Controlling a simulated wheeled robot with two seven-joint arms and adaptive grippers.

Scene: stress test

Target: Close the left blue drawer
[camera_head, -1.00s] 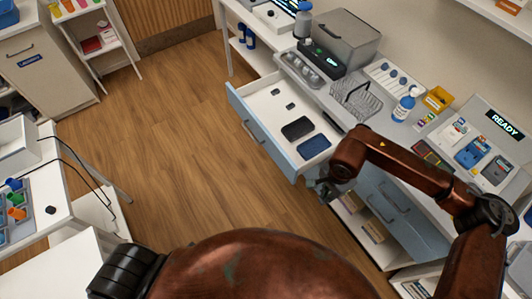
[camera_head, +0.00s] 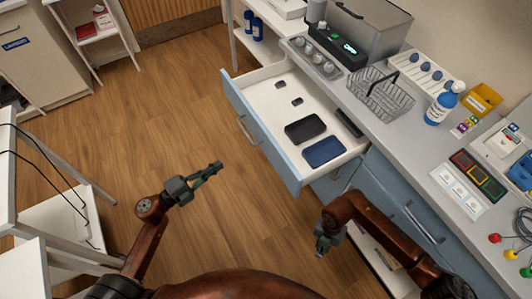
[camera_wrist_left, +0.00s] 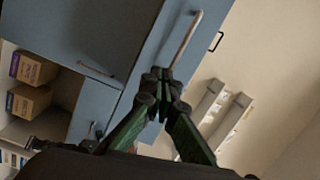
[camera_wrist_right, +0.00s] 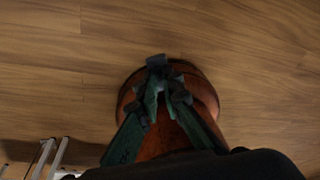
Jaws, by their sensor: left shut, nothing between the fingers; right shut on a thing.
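The left blue drawer (camera_head: 283,155) is pulled out from under the grey counter, with its handle (camera_head: 247,130) on its front. Inside lie a black flat device (camera_head: 305,128), a blue one (camera_head: 323,151) and small dark items. My left gripper (camera_head: 218,166) is shut and empty, in front of the drawer front and apart from it. In the left wrist view its closed fingertips (camera_wrist_left: 161,78) appear over the blue front, below a handle (camera_wrist_left: 186,38). My right gripper (camera_head: 324,247) is low beside the cabinet; its fingers (camera_wrist_right: 160,72) are closed, and what they hold is not clear.
A shut blue drawer (camera_head: 405,205) is to the right. The counter holds a wire basket (camera_head: 380,95), a spray bottle (camera_head: 440,105) and a grey box (camera_head: 370,30). A white table frame (camera_head: 65,180) stands at the left. The wooden floor (camera_head: 165,110) between is clear.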

